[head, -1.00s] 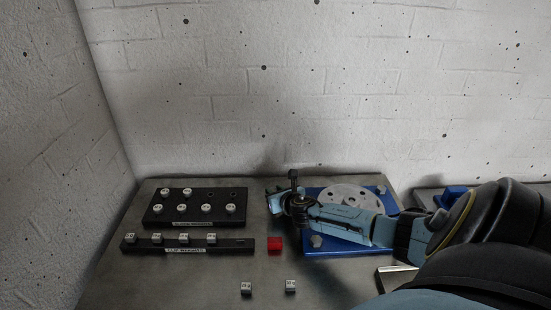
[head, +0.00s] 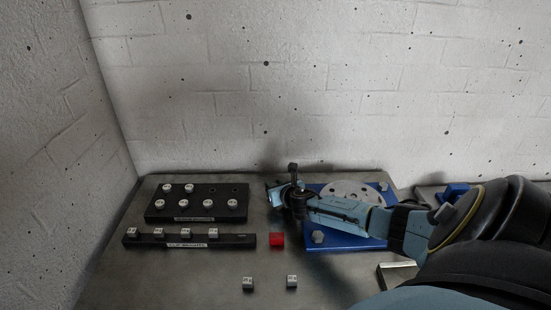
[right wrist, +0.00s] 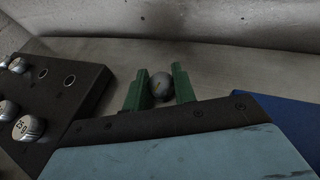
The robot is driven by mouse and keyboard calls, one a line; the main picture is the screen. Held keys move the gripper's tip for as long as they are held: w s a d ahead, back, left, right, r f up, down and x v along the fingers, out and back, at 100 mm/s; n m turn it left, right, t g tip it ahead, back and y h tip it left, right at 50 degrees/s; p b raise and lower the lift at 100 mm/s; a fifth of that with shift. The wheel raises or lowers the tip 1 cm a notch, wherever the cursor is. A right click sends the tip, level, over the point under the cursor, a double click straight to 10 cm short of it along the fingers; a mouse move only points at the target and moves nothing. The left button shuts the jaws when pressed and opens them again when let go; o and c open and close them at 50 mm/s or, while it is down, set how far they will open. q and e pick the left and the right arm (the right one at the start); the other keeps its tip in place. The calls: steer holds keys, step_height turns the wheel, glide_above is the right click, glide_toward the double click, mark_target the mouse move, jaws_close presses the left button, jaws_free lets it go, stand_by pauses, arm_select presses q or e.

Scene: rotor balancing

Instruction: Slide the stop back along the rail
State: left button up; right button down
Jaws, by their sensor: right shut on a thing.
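My right gripper (right wrist: 159,78) shows its two green fingers in the right wrist view. They are shut on a small grey rounded knob (right wrist: 160,88), which I take to be the stop's. Its lower part and any rail under it are hidden there by the gripper body. In the head view my right gripper (head: 278,193) is at the left edge of the blue base plate (head: 345,243), and the knob cannot be made out. My left gripper is not in view.
A pale rotor disc (head: 350,189) sits on the blue plate, partly behind my right arm. A black weight rack (head: 160,214) and a clip rack (head: 240,241) stand to the left.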

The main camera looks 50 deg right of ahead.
steer(key=shift+w+d+r+h, duration=0.1)
steer(key=shift+d+r+h, duration=0.3)
steer(key=shift+d, duration=0.3)
steer(key=c, duration=1.6)
jaws_free()
steer(key=o, duration=0.3)
steer(key=shift+w, duration=0.15)
steer(key=shift+o, duration=0.9)
steer(key=shift+d+f+y, duration=0.1)
steer(key=shift+f+y, duration=0.2)
steer(key=shift+a, duration=0.3)
steer(key=shift+s, duration=0.2)
steer(key=p+v, duration=0.2)
steer(key=v, duration=0.9)
steer(key=shift+s+a+r, duration=0.1)
steer(key=shift+s+r, duration=0.05)
steer(key=shift+s, duration=0.05)
steer(key=shift+p+v, duration=0.35)
steer(key=shift+v, duration=0.5)
